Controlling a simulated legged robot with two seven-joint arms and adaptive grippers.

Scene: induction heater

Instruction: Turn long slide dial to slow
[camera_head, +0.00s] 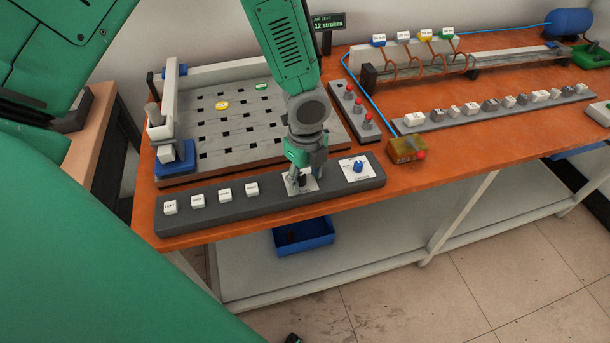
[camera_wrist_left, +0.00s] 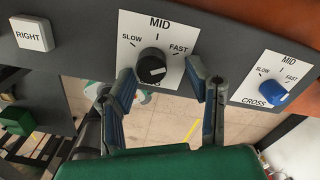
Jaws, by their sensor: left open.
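The long slide dial is a black knob on a white plate marked SLOW, MID and FAST, in the left wrist view (camera_wrist_left: 151,66). Its lower label is mostly hidden, with only a final G showing. A short white mark sits on the knob's lower right; its exact setting is hard to tell. My left gripper (camera_wrist_left: 161,80) is open, with one finger on each side of the knob; contact is not clear. In the head view the gripper (camera_head: 305,174) points down over the black dial (camera_head: 302,181) and partly covers it. My right gripper is not in view.
A blue dial marked CROSS (camera_wrist_left: 273,93) is just right on the same grey panel (camera_head: 230,212). Several white buttons, one reading RIGHT (camera_wrist_left: 31,34), are to the left.

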